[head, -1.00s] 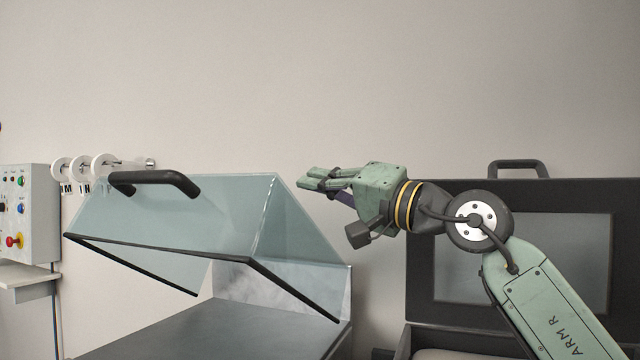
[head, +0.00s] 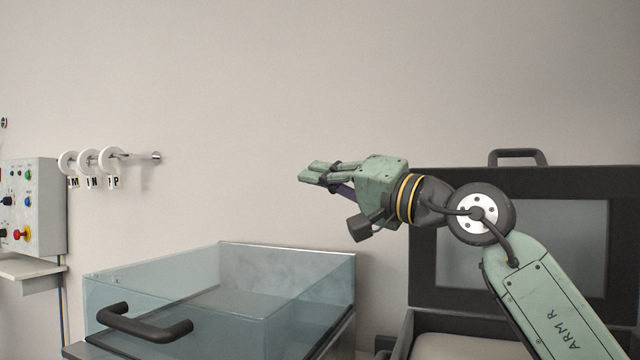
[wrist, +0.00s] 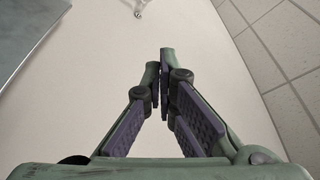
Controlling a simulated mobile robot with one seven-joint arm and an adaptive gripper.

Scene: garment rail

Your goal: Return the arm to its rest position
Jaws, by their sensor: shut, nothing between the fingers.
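My gripper (head: 312,175) is in the middle of the head view, on the end of my green arm, which reaches in from the lower right. It points left in free air in front of the wall, above and to the right of the clear box. In the wrist view my gripper (wrist: 164,62) has its fingertips together with nothing between them.
A clear box or lid (head: 150,280) with a dark handle (head: 145,324) is at lower left. A dark open case (head: 422,260) stands behind my arm. A wall rail (head: 140,156) with white lettered rings (head: 88,160) and a control box (head: 35,205) are at left.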

